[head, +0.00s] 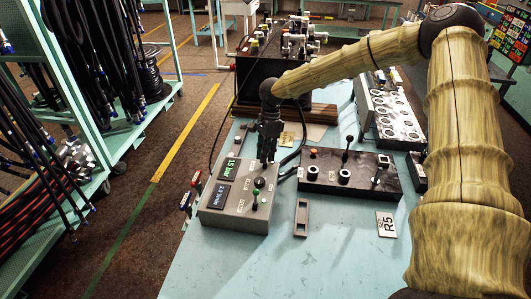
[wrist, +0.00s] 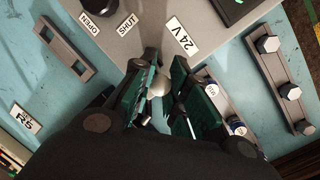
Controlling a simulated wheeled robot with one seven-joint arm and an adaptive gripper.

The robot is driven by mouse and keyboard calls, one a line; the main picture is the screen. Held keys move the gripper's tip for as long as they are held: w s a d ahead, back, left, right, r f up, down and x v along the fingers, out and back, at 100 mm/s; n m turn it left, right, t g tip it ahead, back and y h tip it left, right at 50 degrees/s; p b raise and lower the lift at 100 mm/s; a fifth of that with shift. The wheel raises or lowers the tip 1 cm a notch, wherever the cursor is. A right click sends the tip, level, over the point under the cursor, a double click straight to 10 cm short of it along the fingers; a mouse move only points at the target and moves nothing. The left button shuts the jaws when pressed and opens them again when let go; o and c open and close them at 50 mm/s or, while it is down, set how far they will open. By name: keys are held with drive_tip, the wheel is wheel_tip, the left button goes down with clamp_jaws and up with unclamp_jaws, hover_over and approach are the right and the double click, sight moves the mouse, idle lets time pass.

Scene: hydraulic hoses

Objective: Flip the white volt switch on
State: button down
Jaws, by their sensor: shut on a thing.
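The grey control box (head: 235,205) stands on the blue bench in the head view, with two lit displays and several controls. In the wrist view the white volt switch (wrist: 158,86) is a pale rounded tip beside the "24 V" label (wrist: 182,40). My gripper (head: 266,158) points down at the far end of the box. In the wrist view its green-padded fingers (wrist: 163,78) stand either side of the white tip and are shut on it. The fingers hide the switch in the head view, and I cannot tell which way it leans.
A black panel (head: 348,172) with a joystick and buttons lies right of the box. A small grey slotted bracket (head: 301,218) and an "R5" card (head: 386,224) lie on the bench. The bench front is clear. A hose rack (head: 110,130) stands at left.

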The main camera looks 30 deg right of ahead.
drive_tip(key=shift+w+r, duration=0.15)
drive_tip(key=c, duration=1.3)
unclamp_jaws()
drive_tip(key=shift+c, duration=0.2)
drive_tip(key=v, duration=1.1)
drive_tip(key=shift+d+r, duration=0.15)
drive_tip(key=shift+r, duration=0.25)
drive_tip(key=shift+w, duration=0.1)
